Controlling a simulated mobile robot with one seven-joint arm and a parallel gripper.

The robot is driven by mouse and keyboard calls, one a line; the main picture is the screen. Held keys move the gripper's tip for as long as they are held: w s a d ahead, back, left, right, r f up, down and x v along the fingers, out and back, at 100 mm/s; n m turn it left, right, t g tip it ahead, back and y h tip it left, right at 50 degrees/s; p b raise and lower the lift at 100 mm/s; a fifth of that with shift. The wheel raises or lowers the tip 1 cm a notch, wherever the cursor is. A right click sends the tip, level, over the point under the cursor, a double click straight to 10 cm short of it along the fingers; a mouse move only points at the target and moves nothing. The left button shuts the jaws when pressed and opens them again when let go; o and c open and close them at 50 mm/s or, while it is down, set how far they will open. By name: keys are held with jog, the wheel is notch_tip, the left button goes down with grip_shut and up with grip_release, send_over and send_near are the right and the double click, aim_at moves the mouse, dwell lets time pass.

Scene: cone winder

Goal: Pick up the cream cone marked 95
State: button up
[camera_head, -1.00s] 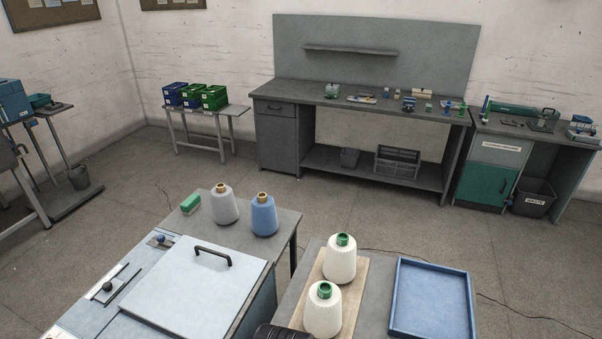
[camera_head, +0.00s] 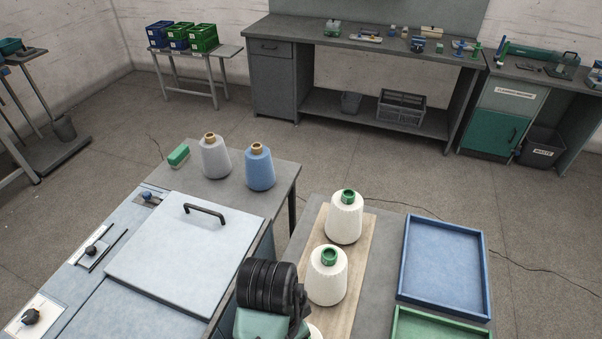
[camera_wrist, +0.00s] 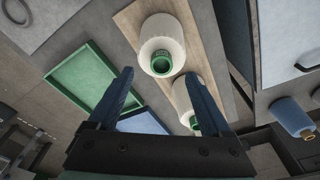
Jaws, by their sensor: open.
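Cream cones with green tops stand upright on a wooden board (camera_head: 362,245). In the head view one is at the back (camera_head: 345,217), one in the middle (camera_head: 327,277), and a third shows only a sliver at the bottom edge (camera_head: 316,333). I cannot read a 95 on any of them. In the wrist view a near cream cone (camera_wrist: 163,32) and another cream cone (camera_wrist: 184,92) show, the second partly behind a finger. My gripper (camera_wrist: 160,73) is open and empty, its blue fingers spread below the near cone in the picture. The fingers are not visible in the head view.
A blue tray (camera_head: 401,254) and a green tray (camera_head: 396,318) lie right of the board. A grey cone (camera_head: 215,158), a blue cone (camera_head: 260,170) and a green block (camera_head: 178,156) stand on the left table. A lidded machine top (camera_head: 175,250) is left of my arm.

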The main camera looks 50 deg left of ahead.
notch_tip(320, 180, down, 2)
jog(key=shift+w+f+p, duration=0.15)
jog(key=shift+f+p, duration=0.1)
jog(key=shift+p, duration=0.05)
jog(key=f, duration=0.1)
jog(key=w+f+p, duration=0.1)
jog(key=f, duration=0.2)
jog(key=shift+w+a, duration=0.15)
jog(key=shift+w, duration=0.2)
jog(key=shift+f, duration=0.6)
jog(key=shift+w, duration=0.1)
grip_shut()
